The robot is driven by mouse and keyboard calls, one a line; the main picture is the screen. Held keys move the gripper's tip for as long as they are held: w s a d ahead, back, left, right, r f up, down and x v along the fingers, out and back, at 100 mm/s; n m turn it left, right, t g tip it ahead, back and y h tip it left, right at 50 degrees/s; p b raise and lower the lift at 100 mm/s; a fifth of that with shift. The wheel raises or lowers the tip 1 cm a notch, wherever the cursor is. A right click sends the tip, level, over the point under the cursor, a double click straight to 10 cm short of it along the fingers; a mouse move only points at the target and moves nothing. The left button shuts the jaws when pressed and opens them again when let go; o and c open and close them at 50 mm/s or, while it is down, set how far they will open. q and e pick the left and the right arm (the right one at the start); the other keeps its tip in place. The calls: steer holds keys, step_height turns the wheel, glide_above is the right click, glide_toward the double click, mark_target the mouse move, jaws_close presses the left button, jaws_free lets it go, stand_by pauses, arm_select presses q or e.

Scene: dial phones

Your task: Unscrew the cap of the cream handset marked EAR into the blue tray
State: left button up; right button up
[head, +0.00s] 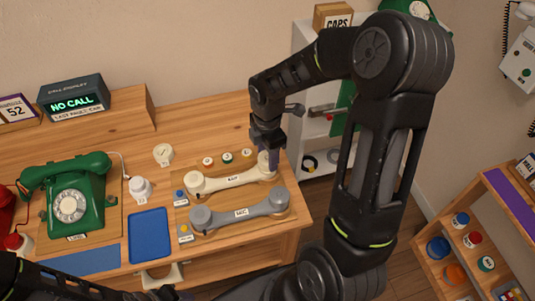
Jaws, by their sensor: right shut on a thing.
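The cream handset (228,181) lies on a wooden board on the desk; its small label seems to read EAR. My right gripper (270,158) reaches down from above and is shut on the cream cap (263,161) at the handset's right end. The fingers hide part of that cap, and I cannot tell whether it has turned on its thread. The blue tray (150,237) lies left of the board and looks empty. My left arm shows dark along the bottom left edge; its gripper (163,293) is barely visible and its jaws are unclear.
A grey handset (240,213) marked MIC lies just in front of the cream one. Several small round parts (227,157) sit behind it. A green dial phone (70,202) stands left of the tray, with a white cup-like item (140,188) between. A shelf (470,240) stands right.

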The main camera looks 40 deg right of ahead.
mark_target(267, 157)
steer(key=shift+r+p, duration=0.4)
steer(key=shift+r, duration=0.25)
step_height(267, 157, up, 3)
steer(key=shift+f+p, duration=0.1)
steer(key=shift+p, duration=0.95)
steer(key=shift+r, duration=0.6)
steer(key=w+a+r+m+b, duration=0.1)
steer(key=w+a+m+b, duration=0.3)
steer(key=w+a+m, duration=0.6)
steer(key=a+m, duration=0.2)
steer(key=m, duration=0.4)
steer(key=shift+w+a+r+m, duration=0.2)
steer(key=shift+r+m, duration=0.1)
steer(key=shift+r, duration=0.05)
